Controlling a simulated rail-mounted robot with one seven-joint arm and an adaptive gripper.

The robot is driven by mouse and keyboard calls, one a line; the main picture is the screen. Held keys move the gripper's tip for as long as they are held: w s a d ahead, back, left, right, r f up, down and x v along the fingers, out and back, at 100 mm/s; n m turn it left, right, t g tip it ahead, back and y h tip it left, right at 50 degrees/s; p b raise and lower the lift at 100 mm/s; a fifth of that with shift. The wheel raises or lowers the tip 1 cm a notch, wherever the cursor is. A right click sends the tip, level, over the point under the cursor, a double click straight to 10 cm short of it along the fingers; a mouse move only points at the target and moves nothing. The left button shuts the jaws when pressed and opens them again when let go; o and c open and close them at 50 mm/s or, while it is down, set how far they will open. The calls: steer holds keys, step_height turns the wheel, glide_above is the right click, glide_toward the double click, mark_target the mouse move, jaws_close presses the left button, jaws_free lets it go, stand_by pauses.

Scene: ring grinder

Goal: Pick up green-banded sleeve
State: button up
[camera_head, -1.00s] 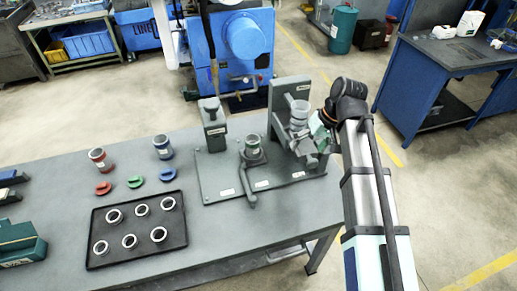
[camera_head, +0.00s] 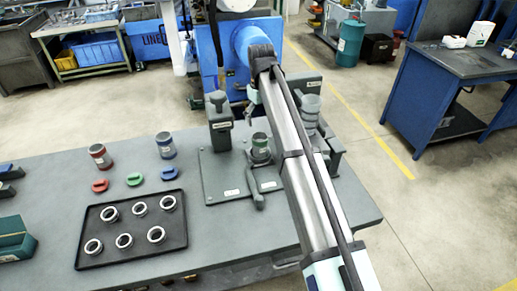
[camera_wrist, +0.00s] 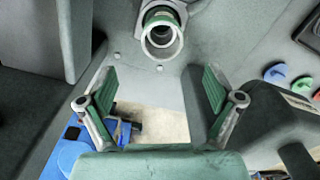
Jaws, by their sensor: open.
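The green-banded sleeve (camera_head: 260,146) stands upright in a holder on the grey fixture plate (camera_head: 218,180), left of my arm in the head view. In the wrist view the sleeve (camera_wrist: 161,32) shows at the top centre, with its round open end facing the camera and a green band around it. My gripper (camera_wrist: 160,88) is open and empty, its two green-padded fingers spread wide. The sleeve lies beyond the fingertips, not between them. In the head view my arm mostly hides the gripper.
A grey post (camera_head: 219,125) stands left of the sleeve, and a lever handle (camera_head: 256,190) projects in front. Red-banded (camera_head: 100,157) and blue-banded (camera_head: 165,146) sleeves stand further left. A black tray (camera_head: 133,252) of several rings lies at the front left.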

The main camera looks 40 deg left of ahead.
mark_target(260, 145)
step_height(260, 145, down, 8)
steer(key=shift+f+p, duration=0.2)
steer(key=shift+p, duration=0.9)
steer(key=shift+s+f+p, duration=0.15)
steer(key=shift+f+p, duration=1.2)
steer(key=shift+f, duration=1.25)
steer(key=c, duration=1.2)
